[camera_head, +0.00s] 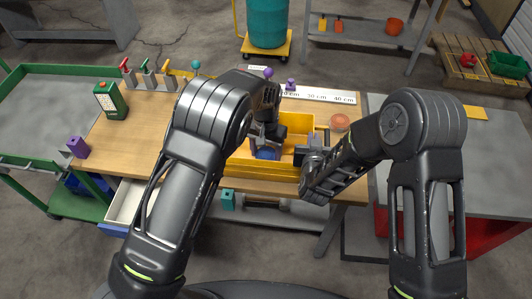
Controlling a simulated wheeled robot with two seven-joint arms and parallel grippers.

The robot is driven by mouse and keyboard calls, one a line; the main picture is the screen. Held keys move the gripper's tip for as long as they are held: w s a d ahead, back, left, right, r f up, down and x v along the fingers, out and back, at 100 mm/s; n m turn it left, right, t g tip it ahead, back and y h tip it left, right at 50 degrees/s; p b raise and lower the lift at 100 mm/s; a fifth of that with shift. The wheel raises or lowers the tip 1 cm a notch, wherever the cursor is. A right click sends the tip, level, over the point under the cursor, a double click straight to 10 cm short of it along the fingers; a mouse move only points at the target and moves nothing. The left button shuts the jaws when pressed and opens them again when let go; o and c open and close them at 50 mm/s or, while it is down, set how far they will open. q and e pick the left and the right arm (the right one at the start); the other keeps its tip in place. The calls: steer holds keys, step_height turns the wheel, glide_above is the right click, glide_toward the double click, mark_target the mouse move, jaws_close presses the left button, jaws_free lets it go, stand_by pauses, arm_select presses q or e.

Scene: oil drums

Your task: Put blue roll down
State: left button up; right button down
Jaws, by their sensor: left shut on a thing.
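The blue roll (266,154) shows low inside the yellow bin (250,168) on the wooden table. My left gripper (267,141) reaches down into the bin from above and is shut on the blue roll. Its fingertips are partly hidden by its own body, and I cannot tell whether the roll touches the bin floor. My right gripper (308,160) is at the bin's right side; its fingers are too dark and overlapped to tell if they are open.
A green device (111,99) and a purple block (78,147) stand at the left. An open drawer (124,205) sticks out at the front left.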

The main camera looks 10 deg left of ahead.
mark_target(266, 155)
arm_select(q)
steer(key=shift+f, duration=0.2)
steer(key=shift+f, duration=0.15)
steer(key=o, duration=1.5)
step_height(266, 155, up, 12)
steer(key=shift+r, duration=0.2)
